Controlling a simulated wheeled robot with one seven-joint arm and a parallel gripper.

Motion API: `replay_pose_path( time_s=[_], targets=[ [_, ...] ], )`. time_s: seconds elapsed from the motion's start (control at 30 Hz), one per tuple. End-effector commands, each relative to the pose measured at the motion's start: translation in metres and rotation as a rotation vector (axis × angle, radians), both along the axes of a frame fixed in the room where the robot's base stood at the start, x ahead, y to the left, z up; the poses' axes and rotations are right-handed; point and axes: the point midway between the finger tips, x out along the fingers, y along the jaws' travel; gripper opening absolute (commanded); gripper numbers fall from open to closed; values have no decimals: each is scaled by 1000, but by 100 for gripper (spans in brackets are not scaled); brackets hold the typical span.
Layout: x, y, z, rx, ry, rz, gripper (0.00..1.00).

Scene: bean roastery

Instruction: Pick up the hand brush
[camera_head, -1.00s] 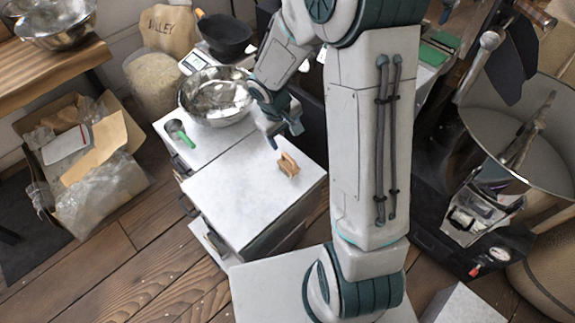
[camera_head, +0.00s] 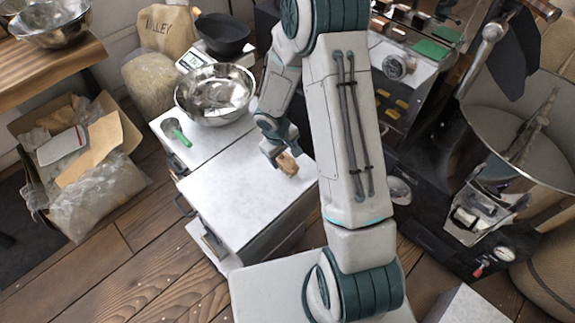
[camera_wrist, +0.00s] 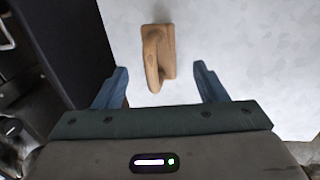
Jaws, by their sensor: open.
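The hand brush (camera_head: 287,164) is a small wooden piece with a handle, lying on the white cabinet top near its right edge. In the wrist view the hand brush (camera_wrist: 158,52) lies ahead of my gripper (camera_wrist: 160,88), roughly between the lines of its two blue fingers and a little nearer the left one. My gripper (camera_head: 277,154) is open and empty, just above and beside the brush in the head view. The fingers partly hide the brush's far end there. I cannot tell whether they touch it.
A scale with a black pan (camera_head: 221,34) is behind. The front of the white cabinet top (camera_head: 229,195) is clear. The roaster's steel drum (camera_head: 533,130) stands at right.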

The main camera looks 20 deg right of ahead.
Motion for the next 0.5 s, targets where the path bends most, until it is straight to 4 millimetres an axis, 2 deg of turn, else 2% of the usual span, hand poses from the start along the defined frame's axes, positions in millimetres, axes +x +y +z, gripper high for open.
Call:
replay_pose_path(
  time_s=[0.03, 0.2, 0.5],
  targets=[
    [1, -1, -10, 0, 4, -2, 65],
    [5, -4, -32, -1, 2, 0, 65],
    [6, -6, -38, 0, 0, 0, 65]
  ],
)
